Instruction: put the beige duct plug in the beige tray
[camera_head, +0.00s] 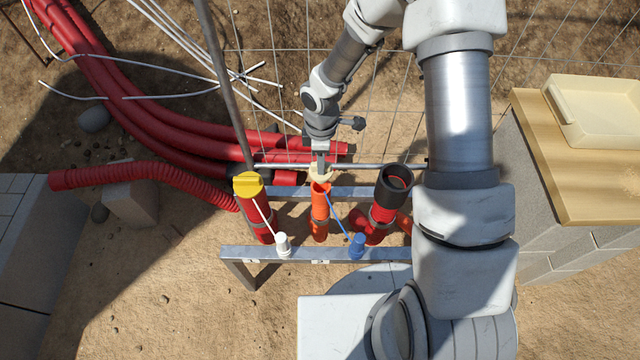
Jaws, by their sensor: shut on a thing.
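The beige duct plug (320,171) is at the top of the middle orange duct (320,200). My gripper (321,166) points down at it and is shut on it. The gripper partly covers the plug, and I cannot tell whether the plug is still seated in the duct or just above its mouth. The beige tray (602,142) sits on a wooden board at the right, and the visible part of it looks empty.
A yellow-capped duct (249,186) and a black-collared duct (391,190) stand on either side. A metal frame (315,254) holds them, with white (283,243) and blue (358,245) plugs on cords. Wire mesh rises behind. The wooden board (560,170) tops grey blocks.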

